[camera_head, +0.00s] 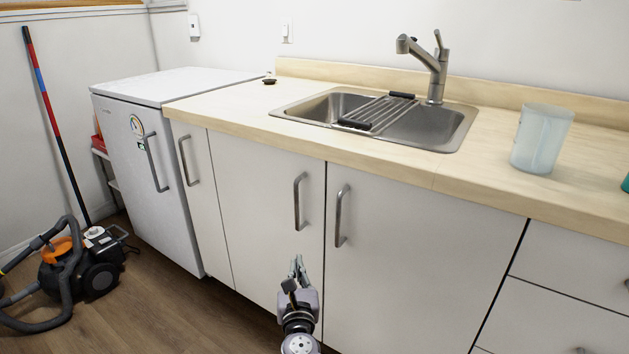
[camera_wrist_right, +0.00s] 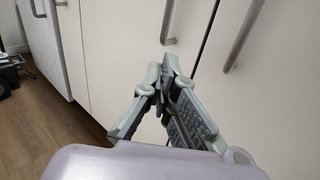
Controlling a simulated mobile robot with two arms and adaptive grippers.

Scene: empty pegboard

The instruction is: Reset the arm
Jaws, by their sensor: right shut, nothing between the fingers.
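My right gripper (camera_head: 297,264) is in front of the white cabinet doors under the counter, below the two middle door handles. In the right wrist view the right gripper (camera_wrist_right: 166,68) has its fingertips together, with nothing between them. Its tips point at the doors, close to the left door's handle (camera_wrist_right: 169,22) in the picture but apart from it as far as I can tell. The right arm comes up from the bottom edge of the head view. My left gripper is not in view.
A wooden counter (camera_head: 219,103) holds a steel sink (camera_head: 440,133) with a faucet and a translucent cup (camera_head: 541,139) at right. A white fridge (camera_head: 160,190) stands at left. A vacuum cleaner (camera_head: 97,270) and a red-and-black pole (camera_head: 52,110) are at far left. Wooden floor (camera_head: 165,310) lies free between.

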